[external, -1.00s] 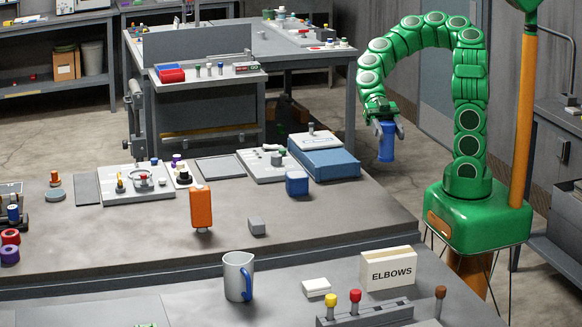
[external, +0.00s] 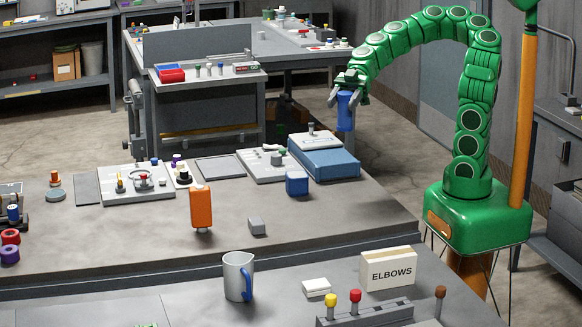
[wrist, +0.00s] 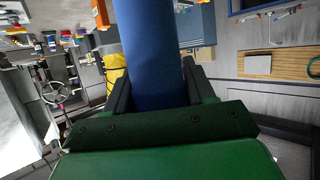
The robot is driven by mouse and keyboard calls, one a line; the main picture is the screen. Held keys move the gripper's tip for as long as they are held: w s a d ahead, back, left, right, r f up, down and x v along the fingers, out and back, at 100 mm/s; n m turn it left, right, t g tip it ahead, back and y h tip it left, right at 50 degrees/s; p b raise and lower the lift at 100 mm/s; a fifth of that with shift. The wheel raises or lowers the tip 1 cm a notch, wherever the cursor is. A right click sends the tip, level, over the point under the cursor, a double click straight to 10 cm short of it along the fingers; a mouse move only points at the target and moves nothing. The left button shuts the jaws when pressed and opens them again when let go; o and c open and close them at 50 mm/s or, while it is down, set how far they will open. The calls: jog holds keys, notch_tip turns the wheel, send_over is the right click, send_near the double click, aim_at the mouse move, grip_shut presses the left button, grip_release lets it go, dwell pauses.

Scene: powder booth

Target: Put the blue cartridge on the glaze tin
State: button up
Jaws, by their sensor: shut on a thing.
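The blue cartridge (external: 345,115) is an upright cylinder held in the air at the back right, above and behind the large blue flat case. My gripper (external: 345,97) is shut around its upper part. In the wrist view the cartridge (wrist: 152,45) fills the space between the two dark fingers of my gripper (wrist: 155,88). I cannot tell for certain which thing is the glaze tin.
The grey workbench (external: 130,235) has bare room in front. A back bench (external: 205,77) carries a red-blue box.

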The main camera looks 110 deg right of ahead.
jog(key=shift+w+d+f, duration=0.35)
jog(key=shift+w+f, duration=1.8)
jog(key=shift+w, duration=0.15)
jog(key=shift+w+d+f, duration=0.35)
jog(key=shift+w+f, duration=1.8)
jog(key=shift+w, duration=0.15)
jog(key=shift+w+d+f, duration=0.35)
jog(key=shift+w+f, duration=1.8)
jog(key=shift+w, duration=0.15)
jog(key=shift+f, duration=0.15)
jog(key=o, duration=1.1)
